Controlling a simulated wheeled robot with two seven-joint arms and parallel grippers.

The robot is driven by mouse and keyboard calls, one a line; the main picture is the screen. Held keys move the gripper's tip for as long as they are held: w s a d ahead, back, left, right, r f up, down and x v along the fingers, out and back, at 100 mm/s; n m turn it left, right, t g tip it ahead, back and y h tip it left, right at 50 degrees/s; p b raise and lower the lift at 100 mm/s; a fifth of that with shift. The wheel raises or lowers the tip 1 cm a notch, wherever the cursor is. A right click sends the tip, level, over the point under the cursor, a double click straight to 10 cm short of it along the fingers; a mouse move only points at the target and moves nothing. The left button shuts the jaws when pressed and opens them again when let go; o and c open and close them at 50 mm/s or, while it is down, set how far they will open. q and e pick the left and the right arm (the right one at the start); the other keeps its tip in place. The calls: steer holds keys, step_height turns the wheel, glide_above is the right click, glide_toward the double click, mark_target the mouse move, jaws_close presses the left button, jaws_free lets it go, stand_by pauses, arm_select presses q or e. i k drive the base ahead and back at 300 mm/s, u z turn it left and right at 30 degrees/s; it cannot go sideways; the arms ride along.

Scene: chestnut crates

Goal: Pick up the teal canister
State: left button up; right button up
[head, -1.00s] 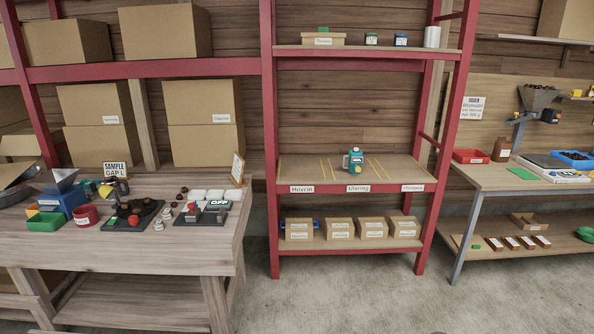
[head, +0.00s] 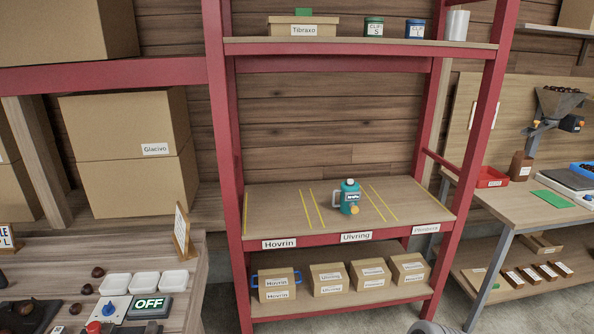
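The teal canister (head: 349,197) stands upright on the middle shelf (head: 275,215) of the red rack, above the label reading Ulvring (head: 356,237). It has a pale handle on its left side, a dark label with white lettering and an orange round part low on its front right. It stands between two pairs of yellow lines. Neither of my grippers can be made out in the head view. A grey rounded piece at the bottom edge may be part of me.
The rest of the middle shelf is bare. Labelled cartons (head: 328,278) fill the lower shelf, and a box (head: 303,27) and small tins (head: 373,28) stand on the upper one. Tables flank the rack: a cluttered left one (head: 60,255) and a right one (head: 507,204).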

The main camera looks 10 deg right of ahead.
mark_target(350, 194)
steer(key=z, duration=0.05)
steer(key=i, duration=1.75)
steer(key=z, duration=0.05)
